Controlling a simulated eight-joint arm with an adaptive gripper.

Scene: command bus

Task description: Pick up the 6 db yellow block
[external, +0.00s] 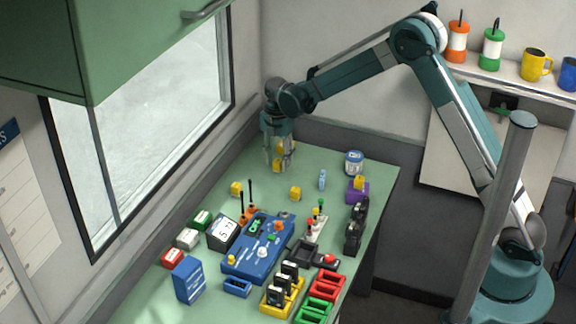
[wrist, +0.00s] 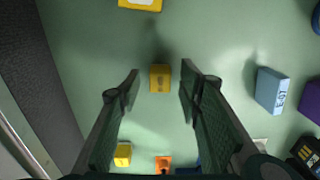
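My gripper (wrist: 160,80) is open and empty, pointing down, with its two fingers apart. A small yellow block (wrist: 160,78) shows between the fingertips in the wrist view, on the bench below them; its dark marking is too small to read. In the external view my gripper (external: 277,166) hangs over the far end of the bench and partly covers yellow blocks there. Another yellow block (wrist: 140,4) with a white label is cut off at the top of the wrist view. A third yellow block (wrist: 122,154) is at the lower left. I cannot read which is 6 dB.
The green bench (external: 335,215) has another yellow block (external: 295,193), a light blue block (external: 322,180), and a purple block (external: 358,190) with yellow on it. A blue device (external: 258,250) stands nearer. The window wall runs along the left. Bare bench surrounds the block between my fingers.

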